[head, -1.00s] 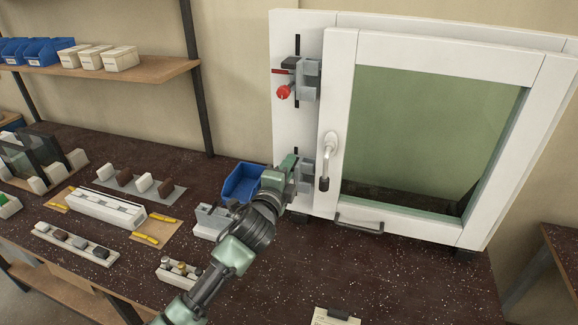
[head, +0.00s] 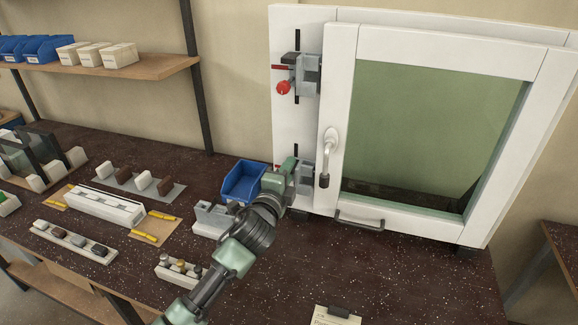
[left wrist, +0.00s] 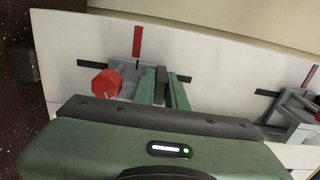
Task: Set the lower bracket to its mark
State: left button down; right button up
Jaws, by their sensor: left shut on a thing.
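The lower bracket (head: 306,176) is a grey clamp in the lower slot of the white panel, partly hidden by my left gripper (head: 288,170). In the left wrist view my two green fingers (left wrist: 162,90) are shut on its dark tab (left wrist: 160,78). A red knob (left wrist: 106,83) sits on the bracket, left of the fingers there. A red mark line (left wrist: 137,42) on the panel lies just past the bracket, slightly left of the held tab in that view. The mark's end also shows beside my gripper in the head view (head: 277,167). My right gripper is out of view.
The upper bracket (head: 308,74) has a red knob (head: 284,88) and its own red mark (head: 282,67). The door handle (head: 328,150) is close right of the brackets. A blue bin (head: 242,182) and a grey fixture (head: 212,219) stand close to my left arm.

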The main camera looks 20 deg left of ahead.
pick_arm(q)
jog(key=shift+f, duration=0.25)
jog(key=c, duration=1.4)
grip_release()
jog(key=shift+c, duration=0.2)
jog(key=s+b, duration=0.1)
jog(key=s, duration=0.7)
jog(key=shift+a, duration=0.15)
